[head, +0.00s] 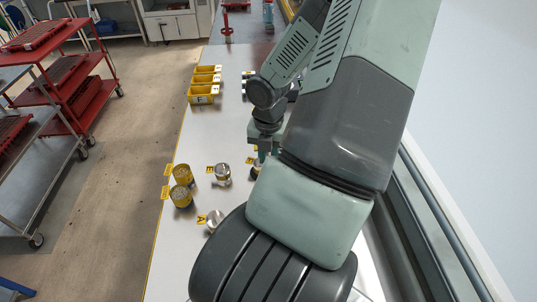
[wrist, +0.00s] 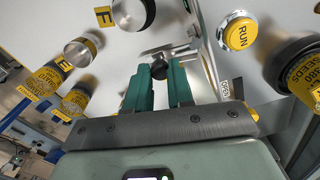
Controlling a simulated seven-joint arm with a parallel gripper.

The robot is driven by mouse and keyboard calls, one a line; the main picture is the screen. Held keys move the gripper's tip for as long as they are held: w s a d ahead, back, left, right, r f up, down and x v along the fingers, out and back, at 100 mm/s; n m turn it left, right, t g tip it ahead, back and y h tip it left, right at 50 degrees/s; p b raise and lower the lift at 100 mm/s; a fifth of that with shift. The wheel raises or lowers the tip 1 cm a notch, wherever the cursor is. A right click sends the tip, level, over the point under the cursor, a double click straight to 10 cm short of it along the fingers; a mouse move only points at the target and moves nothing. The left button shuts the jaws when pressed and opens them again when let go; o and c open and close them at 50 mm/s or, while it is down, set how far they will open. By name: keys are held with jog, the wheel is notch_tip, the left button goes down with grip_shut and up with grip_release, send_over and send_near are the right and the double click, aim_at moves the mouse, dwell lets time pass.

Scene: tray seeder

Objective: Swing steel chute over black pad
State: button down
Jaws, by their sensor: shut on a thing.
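My gripper (wrist: 159,75) has its two green fingers closed around a black knob (wrist: 158,69) in the wrist view. The knob sits at the near end of a steel piece (wrist: 168,50), which looks like the chute and its arm. In the head view my gripper (head: 263,152) is low over the worktable, and my own arm hides the chute and knob. I cannot make out the black pad in either view.
Steel cylinders (wrist: 131,16) with yellow letter tags stand left of my gripper. A yellow RUN button (wrist: 238,30) and a yellow-labelled seed jar (wrist: 300,68) are to the right. Yellow-labelled cans (head: 181,196) line the worktable's (head: 205,125) left edge; yellow bins (head: 203,92) stand farther back.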

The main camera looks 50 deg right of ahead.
jog(key=shift+w+d+m, duration=0.2)
jog(key=shift+d+m, duration=0.3)
jog(key=shift+m, duration=0.9)
jog(key=shift+w+d+m, duration=0.25)
jog(key=shift+d+m, duration=0.3)
jog(key=shift+m, duration=0.85)
jog(key=shift+w+d+m, duration=0.2)
jog(key=shift+d+m, duration=0.3)
jog(key=shift+m, duration=0.9)
jog(key=shift+d, duration=0.1)
jog(key=c, duration=1)
grip_release()
notch_tip(320, 180, up, 11)
jog(key=shift+f, duration=0.1)
